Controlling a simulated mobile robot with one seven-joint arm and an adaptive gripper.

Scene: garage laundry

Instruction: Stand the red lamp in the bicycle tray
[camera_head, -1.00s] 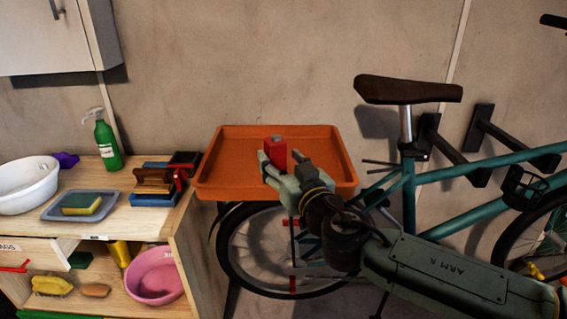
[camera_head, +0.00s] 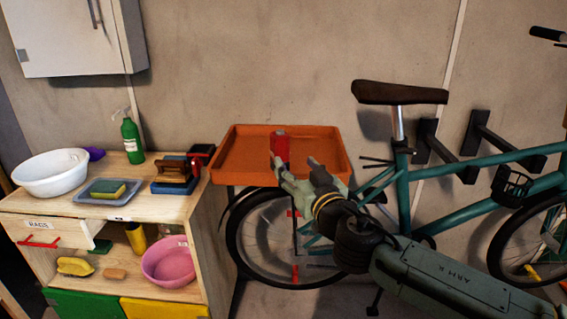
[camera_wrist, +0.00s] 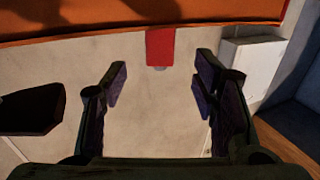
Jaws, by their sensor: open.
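The red lamp (camera_head: 280,146) stands upright in the orange bicycle tray (camera_head: 236,137), with its lower part hidden by my gripper. My gripper (camera_head: 295,162) is open over the tray's front right part, close in front of the lamp. In the wrist view, which is upside down, the red lamp (camera_wrist: 160,46) shows beyond and between my spread fingers (camera_wrist: 161,63). Nothing shows between the finger pads there. The orange tray (camera_wrist: 60,30) runs across the top of that view.
The teal bicycle (camera_head: 403,190) with a brown saddle (camera_head: 400,93) stands right of the tray. A wooden bench (camera_head: 130,208) at left holds a white basin (camera_head: 50,180), a green spray bottle (camera_head: 132,142) and a grey tray (camera_head: 82,196). A wall cabinet (camera_head: 75,40) hangs above.

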